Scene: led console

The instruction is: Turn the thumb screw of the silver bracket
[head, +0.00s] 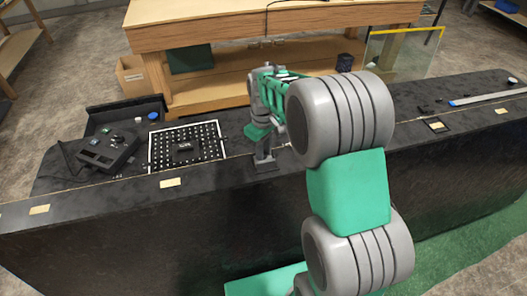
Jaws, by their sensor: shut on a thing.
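My gripper (263,147) points down at the front part of the black bench top, in the middle of the head view. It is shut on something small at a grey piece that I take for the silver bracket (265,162). This piece is near the bench's front edge. The thumb screw cannot be made out; the fingers and the small size hide it. My grey and green arm covers the area right of the gripper.
A black control box (103,150) with knobs and a white-dotted black board (212,137) lie to the left. A black tray (97,112) is behind the box. A wooden workbench (200,32) stands behind.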

